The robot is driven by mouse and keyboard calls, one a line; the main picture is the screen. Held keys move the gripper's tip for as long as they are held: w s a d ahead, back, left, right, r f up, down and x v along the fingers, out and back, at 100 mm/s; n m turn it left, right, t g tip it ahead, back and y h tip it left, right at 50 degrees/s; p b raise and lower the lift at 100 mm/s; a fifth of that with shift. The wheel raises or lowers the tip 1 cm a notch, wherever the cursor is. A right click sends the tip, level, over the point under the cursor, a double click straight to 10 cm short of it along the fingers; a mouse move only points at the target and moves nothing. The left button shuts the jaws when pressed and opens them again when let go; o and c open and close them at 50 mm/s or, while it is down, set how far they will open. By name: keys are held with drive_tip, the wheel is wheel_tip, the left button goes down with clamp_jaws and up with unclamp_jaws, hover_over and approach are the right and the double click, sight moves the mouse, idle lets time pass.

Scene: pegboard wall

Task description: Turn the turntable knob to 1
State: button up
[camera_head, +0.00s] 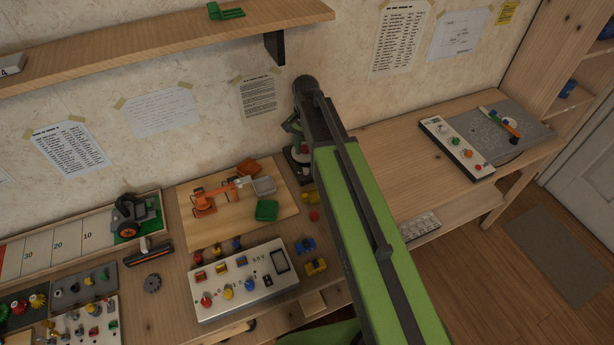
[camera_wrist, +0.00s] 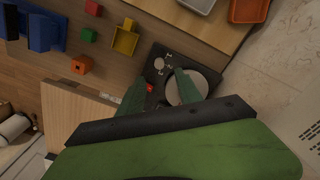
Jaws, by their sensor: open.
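The turntable (camera_wrist: 157,76) is a dark plate with a large pale round disc (camera_wrist: 192,88), seen in the wrist view. Near the disc are a small pale round part (camera_wrist: 159,63) and a small red part (camera_wrist: 150,88). I cannot tell which is the knob or read its setting. My gripper (camera_wrist: 160,73) is open and empty over the plate, its green fingers apart. The right finger overlaps the disc and the left finger lies beside the red part. In the head view my gripper (camera_head: 293,128) is above the turntable (camera_head: 302,170), which my arm partly hides.
Left of the turntable is a wooden board (camera_head: 225,221) with a small orange arm and trays. A white control panel (camera_head: 243,280) and small colored blocks (camera_head: 316,266) lie in front. A shelf (camera_head: 150,45) hangs above left.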

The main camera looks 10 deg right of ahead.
sight(307, 169)
wheel_tip(307, 169, down, 8)
drive_tip(key=b, duration=0.6)
drive_tip(key=shift+f+b, duration=0.1)
drive_tip(key=shift+b, duration=0.2)
clamp_jaws()
drive_tip(key=shift+d, duration=0.1)
